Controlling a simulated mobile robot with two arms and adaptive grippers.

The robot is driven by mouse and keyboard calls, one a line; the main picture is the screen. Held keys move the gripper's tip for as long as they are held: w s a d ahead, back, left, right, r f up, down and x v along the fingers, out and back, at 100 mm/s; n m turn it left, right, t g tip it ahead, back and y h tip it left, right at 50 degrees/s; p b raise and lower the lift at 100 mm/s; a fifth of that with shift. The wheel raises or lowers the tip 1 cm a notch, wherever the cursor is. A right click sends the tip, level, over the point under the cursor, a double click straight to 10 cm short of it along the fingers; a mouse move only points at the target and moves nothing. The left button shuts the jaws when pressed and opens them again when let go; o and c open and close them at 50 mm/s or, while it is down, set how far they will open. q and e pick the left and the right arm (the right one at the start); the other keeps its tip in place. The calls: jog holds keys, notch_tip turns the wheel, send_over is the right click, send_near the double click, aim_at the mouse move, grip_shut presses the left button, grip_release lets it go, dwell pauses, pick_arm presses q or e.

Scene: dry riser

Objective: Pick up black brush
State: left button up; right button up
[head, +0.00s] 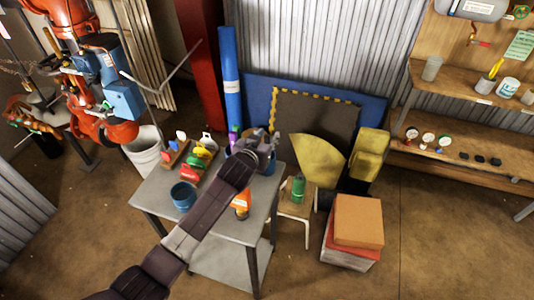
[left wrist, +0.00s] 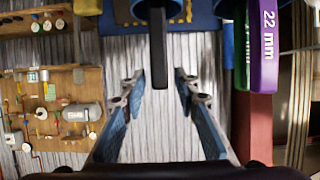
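My left gripper (head: 262,140) is over the far right part of the grey table (head: 222,218) in the head view. In the left wrist view, its two blue-grey fingers (left wrist: 158,80) are apart. A dark upright bar (left wrist: 158,42), which looks like the black brush's handle, shows between the finger lines and reaches to about the fingertips. Neither finger visibly touches it. Its other end runs out of the top of the frame, near a blue round rim. In the head view the gripper hides the brush. My right gripper is not in view.
Beside the bar stand a purple piece marked 22 mm (left wrist: 263,45) and a green piece (left wrist: 240,45). A blue cup (head: 183,195), coloured tools (head: 192,165) and an orange-labelled item (head: 241,204) are on the table. A stool with a green bottle (head: 298,188) stands to the right.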

pick_arm(q)
grip_shut()
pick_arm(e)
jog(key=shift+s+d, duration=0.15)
